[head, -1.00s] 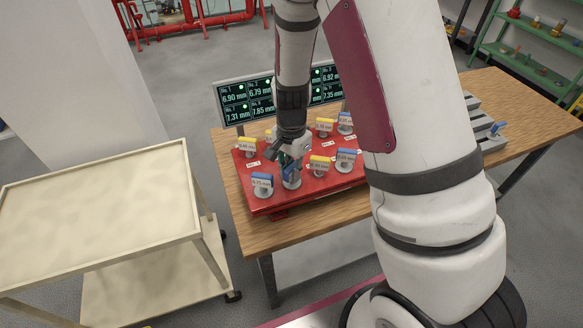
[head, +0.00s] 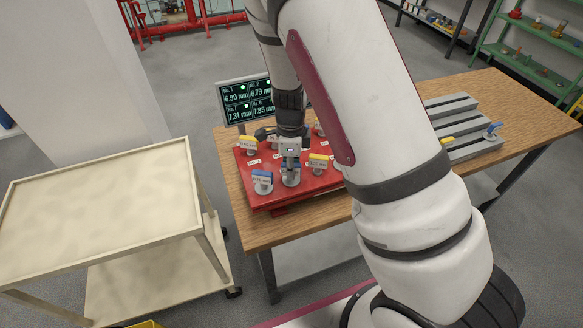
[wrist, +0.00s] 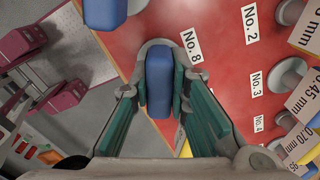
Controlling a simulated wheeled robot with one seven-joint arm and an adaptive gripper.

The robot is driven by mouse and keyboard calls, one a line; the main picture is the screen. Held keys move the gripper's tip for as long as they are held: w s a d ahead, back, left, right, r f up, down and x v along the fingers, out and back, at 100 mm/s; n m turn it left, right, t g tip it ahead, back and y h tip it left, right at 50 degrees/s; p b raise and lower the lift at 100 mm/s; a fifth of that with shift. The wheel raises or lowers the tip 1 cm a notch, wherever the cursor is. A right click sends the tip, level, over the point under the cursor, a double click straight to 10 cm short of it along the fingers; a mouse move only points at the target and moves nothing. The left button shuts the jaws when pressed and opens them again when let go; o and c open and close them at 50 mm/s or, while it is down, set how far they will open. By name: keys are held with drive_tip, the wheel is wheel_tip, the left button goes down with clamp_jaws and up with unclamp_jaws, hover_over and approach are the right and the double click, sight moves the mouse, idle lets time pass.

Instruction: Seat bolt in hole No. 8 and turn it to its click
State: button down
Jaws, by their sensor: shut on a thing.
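A blue-topped bolt (wrist: 159,78) stands with its grey round collar beside the "No. 8" label (wrist: 192,46) on the red plate (wrist: 225,75). My gripper (wrist: 161,95) is shut on its blue head, one green-padded finger along each side. In the head view my gripper (head: 290,162) points down over the plate's front part, with the bolt's grey collar (head: 291,181) just below it. I cannot tell whether the collar is fully down on the plate.
Another blue-topped bolt (head: 262,181) stands close at the left, a yellow-topped one (head: 318,163) at the right. A monitor (head: 247,101) stands behind. A grey slotted rack (head: 465,128) is on the table's right. A cream cart (head: 100,208) stands at the left.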

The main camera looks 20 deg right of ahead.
drive_tip(key=c, duration=1.9)
unclamp_jaws()
drive_tip(key=shift+m, duration=0.6)
drive_tip(key=o, duration=0.4)
drive_tip(key=shift+o, duration=0.2)
drive_tip(key=shift+r+p, duration=1.4)
drive_tip(key=shift+r, duration=3.1)
